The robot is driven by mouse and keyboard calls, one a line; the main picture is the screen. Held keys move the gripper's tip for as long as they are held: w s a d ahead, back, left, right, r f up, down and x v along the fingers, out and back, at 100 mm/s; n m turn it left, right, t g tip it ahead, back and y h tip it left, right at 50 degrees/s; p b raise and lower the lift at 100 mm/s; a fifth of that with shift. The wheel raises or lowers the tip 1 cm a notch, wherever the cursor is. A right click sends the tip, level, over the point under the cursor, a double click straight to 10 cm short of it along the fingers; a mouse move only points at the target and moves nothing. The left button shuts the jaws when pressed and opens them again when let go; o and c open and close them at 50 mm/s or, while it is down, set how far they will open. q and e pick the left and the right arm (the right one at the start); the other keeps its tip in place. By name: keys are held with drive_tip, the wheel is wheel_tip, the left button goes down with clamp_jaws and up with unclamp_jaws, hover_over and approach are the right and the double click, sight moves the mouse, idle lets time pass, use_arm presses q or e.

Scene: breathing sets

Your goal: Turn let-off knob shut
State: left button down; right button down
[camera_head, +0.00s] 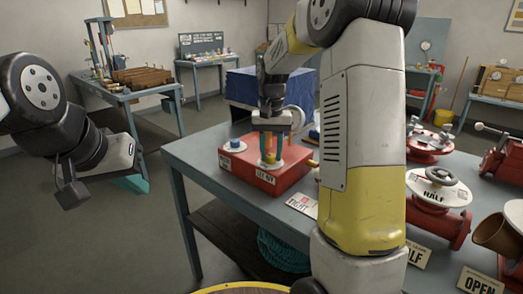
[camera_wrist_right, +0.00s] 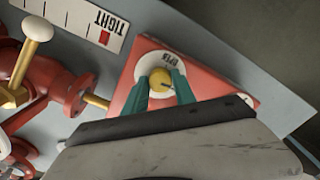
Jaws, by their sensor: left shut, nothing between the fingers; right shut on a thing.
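The red box (camera_head: 252,182) on the blue-grey table carries a front label reading LET OFF. My right gripper (camera_head: 270,158) points down onto the box and is shut on the yellow let-off knob (camera_wrist_right: 161,80). In the right wrist view its teal fingers (camera_wrist_right: 160,90) press the knob from both sides, over a white round plate with lettering that looks like OPEN. A dark mark shows on the knob. My left gripper (camera_head: 132,184) is shut and empty, off to the left, away from the table.
A white dial with a blue top (camera_head: 233,146) sits on the box's left corner. A TIGHT card (camera_head: 303,205) lies in front of the box. A wooden rack (camera_head: 143,78) stands on another table behind.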

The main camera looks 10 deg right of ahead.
sight(271, 155)
drive_tip(key=shift+m, duration=0.5)
drive_tip(key=shift+r, duration=0.1)
drive_tip(key=c, duration=1)
unclamp_jaws()
wheel_tip(271, 155, up, 7)
drive_tip(key=shift+f, duration=0.1)
drive_tip(key=shift+r, duration=0.4)
